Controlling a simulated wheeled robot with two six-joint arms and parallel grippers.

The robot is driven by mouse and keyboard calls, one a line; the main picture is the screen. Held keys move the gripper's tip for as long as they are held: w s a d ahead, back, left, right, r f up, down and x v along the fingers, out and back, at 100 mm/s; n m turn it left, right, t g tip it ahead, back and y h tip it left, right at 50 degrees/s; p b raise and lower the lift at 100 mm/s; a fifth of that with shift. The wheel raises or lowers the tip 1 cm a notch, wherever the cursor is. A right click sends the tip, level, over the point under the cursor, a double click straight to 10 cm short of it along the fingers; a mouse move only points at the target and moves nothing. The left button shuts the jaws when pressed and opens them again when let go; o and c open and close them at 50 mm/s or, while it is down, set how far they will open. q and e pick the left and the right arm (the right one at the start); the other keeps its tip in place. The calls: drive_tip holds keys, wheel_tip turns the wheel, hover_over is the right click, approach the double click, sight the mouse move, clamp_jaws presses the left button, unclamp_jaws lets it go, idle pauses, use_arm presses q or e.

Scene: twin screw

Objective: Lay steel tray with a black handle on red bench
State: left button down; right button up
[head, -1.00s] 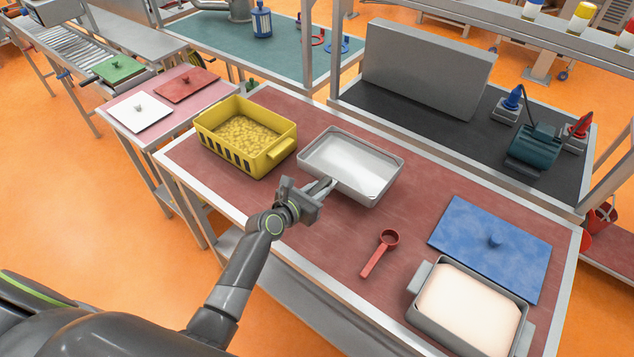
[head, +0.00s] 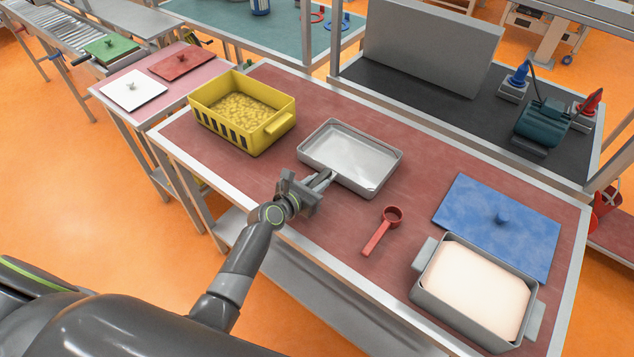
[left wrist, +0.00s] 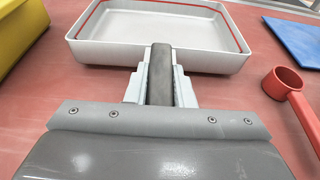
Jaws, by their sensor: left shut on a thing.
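The steel tray (head: 350,154) is a shallow, empty metal pan over the middle of the red bench (head: 290,215). It also shows in the left wrist view (left wrist: 160,52), with a red line around its inside. My left gripper (head: 324,178) is at the tray's near edge. In the left wrist view its fingers (left wrist: 160,78) are shut on the tray's dark handle (left wrist: 160,72), which points toward me. The tray looks level and on or very near the bench top; I cannot tell whether it touches. My right gripper is not in view.
A yellow bin (head: 242,112) stands left of the tray. A red scoop (head: 383,231) lies to its right. Further right are a grey box with pale contents (head: 474,290) and a blue lid (head: 497,226). Bare bench lies between the tray and the lid.

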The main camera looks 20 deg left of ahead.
use_arm(q)
drive_tip(key=shift+r, duration=0.1)
drive_tip(key=shift+f+b, duration=0.45)
drive_tip(key=shift+f, duration=0.1)
idle(0.6)
drive_tip(key=c, duration=1.3)
unclamp_jaws()
drive_tip(key=shift+o, duration=0.7)
drive_tip(key=shift+f, duration=0.1)
drive_tip(key=shift+s, duration=0.1)
drive_tip(key=v, duration=1.7)
drive_tip(key=shift+r, duration=0.2)
